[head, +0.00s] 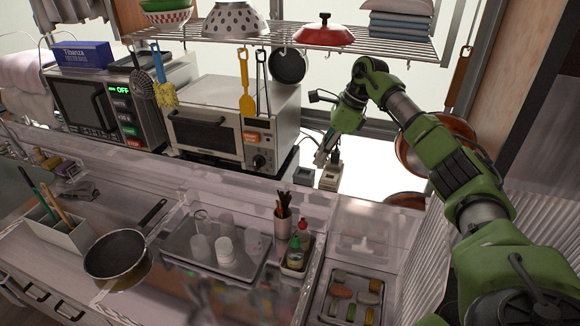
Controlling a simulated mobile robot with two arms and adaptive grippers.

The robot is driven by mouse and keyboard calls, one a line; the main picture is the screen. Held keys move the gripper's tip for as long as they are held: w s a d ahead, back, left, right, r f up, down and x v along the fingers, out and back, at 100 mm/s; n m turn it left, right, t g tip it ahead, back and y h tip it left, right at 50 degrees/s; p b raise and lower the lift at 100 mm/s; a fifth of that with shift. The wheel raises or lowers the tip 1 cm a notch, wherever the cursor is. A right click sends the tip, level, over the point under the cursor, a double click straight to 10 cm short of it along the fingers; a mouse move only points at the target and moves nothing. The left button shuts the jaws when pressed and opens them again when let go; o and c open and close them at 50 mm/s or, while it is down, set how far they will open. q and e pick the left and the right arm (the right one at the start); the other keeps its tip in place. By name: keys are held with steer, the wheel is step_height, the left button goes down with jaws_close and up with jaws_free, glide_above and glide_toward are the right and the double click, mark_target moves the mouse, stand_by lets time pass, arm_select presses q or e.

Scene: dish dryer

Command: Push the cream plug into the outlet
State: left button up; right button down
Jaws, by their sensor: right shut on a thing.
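My right gripper (324,152) reaches in from the right over the back ledge, pointing down. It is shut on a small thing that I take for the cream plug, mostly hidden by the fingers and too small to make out. A cream outlet block (330,179) stands on the ledge just below the fingertips, with a small dark piece (335,158) at its top. I cannot tell whether the held plug touches the outlet. My left gripper is not in view.
A toaster oven (208,134) stands left of the outlet, with a dark box (303,176) between them. A wire shelf (400,48) with a red lid (324,33) hangs above. Copper pans (410,155) hang behind my right arm. A tray of cups (180,238) lies in front.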

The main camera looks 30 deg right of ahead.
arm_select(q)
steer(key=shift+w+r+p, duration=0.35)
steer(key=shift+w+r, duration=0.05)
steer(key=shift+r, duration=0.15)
arm_select(e)
steer(key=shift+w+d+r+m+t+h, duration=0.15)
steer(key=shift+d+r+m, duration=0.25)
steer(key=shift+d, duration=0.35)
steer(key=shift+d+r+m+t+h, duration=0.1)
steer(key=shift+d+r+m, duration=0.3)
steer(key=shift+d, duration=0.4)
steer(key=shift+w+d+r+m+t+h, duration=0.15)
steer(key=shift+d+r+m, duration=0.25)
steer(key=shift+d, duration=0.35)
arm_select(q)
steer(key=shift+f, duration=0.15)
arm_select(e)
steer(key=f+b, duration=0.5)
steer(key=shift+s+f, duration=0.2)
steer(key=shift+w+a+f+b, duration=0.1)
steer(key=shift+w+f+b, duration=0.05)
steer(key=shift+f+b, duration=0.3)
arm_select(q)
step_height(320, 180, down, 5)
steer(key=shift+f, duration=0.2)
